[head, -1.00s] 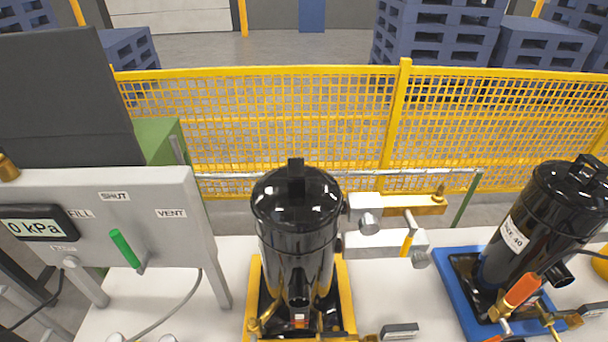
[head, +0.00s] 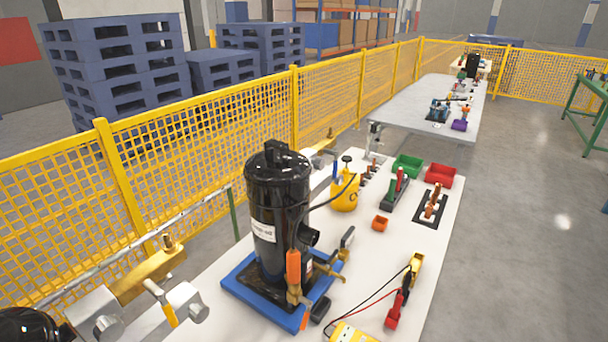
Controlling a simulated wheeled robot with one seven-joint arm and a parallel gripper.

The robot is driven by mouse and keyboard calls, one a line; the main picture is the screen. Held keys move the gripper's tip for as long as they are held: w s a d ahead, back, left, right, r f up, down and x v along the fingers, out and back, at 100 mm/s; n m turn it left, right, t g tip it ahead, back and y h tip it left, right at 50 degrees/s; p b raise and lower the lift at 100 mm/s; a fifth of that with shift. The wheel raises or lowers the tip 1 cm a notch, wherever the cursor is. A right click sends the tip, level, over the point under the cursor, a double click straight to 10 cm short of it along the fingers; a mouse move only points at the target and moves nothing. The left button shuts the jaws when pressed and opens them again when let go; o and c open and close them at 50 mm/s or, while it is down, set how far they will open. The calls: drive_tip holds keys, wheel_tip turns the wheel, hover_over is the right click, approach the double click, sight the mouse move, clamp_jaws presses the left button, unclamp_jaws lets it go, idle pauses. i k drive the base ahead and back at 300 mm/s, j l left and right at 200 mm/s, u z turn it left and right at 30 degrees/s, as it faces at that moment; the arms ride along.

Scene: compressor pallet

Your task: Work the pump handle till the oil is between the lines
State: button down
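A black compressor (head: 279,215) with a white label stands upright on a blue square base (head: 238,283) on the white table. A yellow container (head: 345,194) with a dark knob on top (head: 347,159) stands behind it to the right. It looks like the oil pump, but I cannot be sure. A thin dark hose (head: 330,199) runs between the container and the compressor. An orange-handled fitting (head: 293,267) sits at the compressor's front. I cannot make out an oil level or lines. My gripper is not in view.
A yellow meter (head: 352,334) with leads lies in front. Yellow mesh fencing (head: 218,133) runs along the left. Floor on the right is open.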

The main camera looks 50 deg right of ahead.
sight(347, 158)
drive_tip(key=z, duration=1.2)
